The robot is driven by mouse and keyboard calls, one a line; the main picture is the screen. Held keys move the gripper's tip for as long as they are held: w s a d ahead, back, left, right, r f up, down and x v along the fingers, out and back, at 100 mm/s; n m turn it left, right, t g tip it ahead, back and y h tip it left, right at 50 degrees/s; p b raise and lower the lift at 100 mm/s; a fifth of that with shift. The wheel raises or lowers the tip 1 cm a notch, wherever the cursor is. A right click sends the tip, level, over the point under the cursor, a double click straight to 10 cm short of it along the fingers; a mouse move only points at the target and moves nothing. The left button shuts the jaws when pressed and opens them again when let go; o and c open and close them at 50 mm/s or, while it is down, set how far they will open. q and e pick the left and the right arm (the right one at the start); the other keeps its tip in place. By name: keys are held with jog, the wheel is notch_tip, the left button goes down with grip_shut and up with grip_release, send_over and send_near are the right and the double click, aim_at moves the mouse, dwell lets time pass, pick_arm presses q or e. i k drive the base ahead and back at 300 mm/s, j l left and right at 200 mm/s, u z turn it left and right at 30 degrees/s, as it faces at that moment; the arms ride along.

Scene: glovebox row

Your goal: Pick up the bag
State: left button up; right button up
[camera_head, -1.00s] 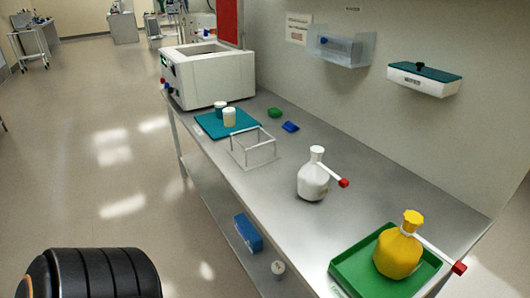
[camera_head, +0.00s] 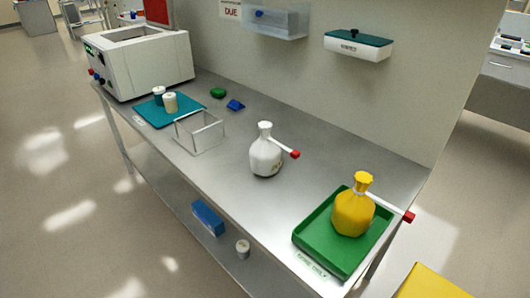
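Two tied bags show in the head view. A white bag (camera_head: 265,156) with a gathered neck and a white tag strip ending in a red block stands on the bare steel bench (camera_head: 222,165), near its middle. A yellow bag (camera_head: 352,213) of the same shape, also with a red-ended strip, stands in a green tray (camera_head: 318,262) at the near right end of the bench. Neither bag is touched by anything of mine. Neither of my grippers shows.
A white machine (camera_head: 140,62) fills the far left end. A wall box (camera_head: 358,46) hangs above the bench. A yellow surface (camera_head: 432,283) shows at the lower right.

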aim_at(265, 156)
jog(key=j+z, duration=0.1)
jog(key=z, duration=0.95)
jog(key=j+z, duration=0.75)
jog(key=z, duration=0.2)
jog(key=k+j+z, duration=0.25)
jog(key=j, duration=0.15)
jog(key=k+j+z, duration=0.2)
jog(key=j, duration=0.2)
